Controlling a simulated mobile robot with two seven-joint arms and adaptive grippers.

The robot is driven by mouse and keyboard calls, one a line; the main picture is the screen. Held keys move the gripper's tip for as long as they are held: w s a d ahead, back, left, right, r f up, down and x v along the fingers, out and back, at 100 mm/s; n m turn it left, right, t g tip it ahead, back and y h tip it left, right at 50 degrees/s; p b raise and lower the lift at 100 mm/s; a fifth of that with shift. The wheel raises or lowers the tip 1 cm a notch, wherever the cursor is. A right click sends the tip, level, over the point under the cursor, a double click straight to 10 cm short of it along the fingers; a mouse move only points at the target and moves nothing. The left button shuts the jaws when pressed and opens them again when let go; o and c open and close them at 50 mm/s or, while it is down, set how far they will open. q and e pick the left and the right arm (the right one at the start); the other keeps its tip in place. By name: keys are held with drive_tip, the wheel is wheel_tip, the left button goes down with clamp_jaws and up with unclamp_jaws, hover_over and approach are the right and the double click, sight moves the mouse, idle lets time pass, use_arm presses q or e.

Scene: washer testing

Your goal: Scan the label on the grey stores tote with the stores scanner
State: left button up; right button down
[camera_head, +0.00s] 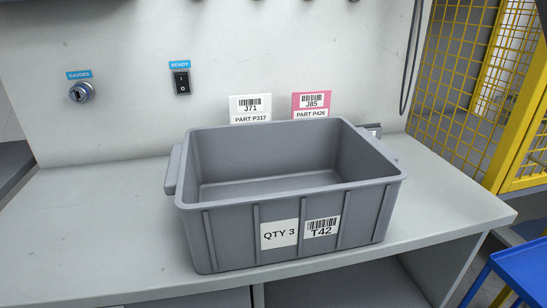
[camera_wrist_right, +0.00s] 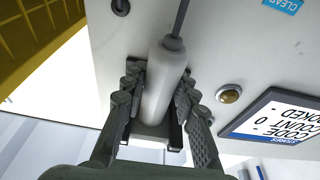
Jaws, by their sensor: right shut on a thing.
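The grey tote (camera_head: 225,240) stands empty on the bench in the head view. Its front carries a barcode label marked T42 (camera_head: 322,227) and, left of it, a plain label marked QTY 3 (camera_head: 279,234). In the right wrist view my right gripper (camera_wrist_right: 158,88) is shut on a pale, rounded body with a cable at its end, which looks like the stores scanner (camera_wrist_right: 163,75). The scanner's far end is partly hidden. Neither gripper shows in the head view, so my left gripper is out of sight.
A white J71 card (camera_head: 250,109) and a pink J85 card (camera_head: 310,105) stand behind the tote. The bench (camera_head: 100,225) is clear left of it. Yellow mesh fencing (camera_head: 470,90) and a blue cart (camera_head: 525,270) are at right. The wrist view shows a display (camera_wrist_right: 270,122) and amber button (camera_wrist_right: 229,95).

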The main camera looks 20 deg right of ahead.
drive_tip(key=shift+r, duration=0.5)
drive_tip(key=shift+s, duration=0.15)
drive_tip(key=shift+s+f+b, duration=0.15)
drive_tip(key=shift+s+b, duration=0.2)
drive_tip(key=r+b+v, duration=0.2)
drive_tip(key=b+v, duration=0.2)
drive_tip(key=v, duration=0.6)
drive_tip(key=shift+s+r, duration=0.25)
drive_tip(key=shift+s, duration=0.4)
drive_tip(key=shift+a, duration=0.2)
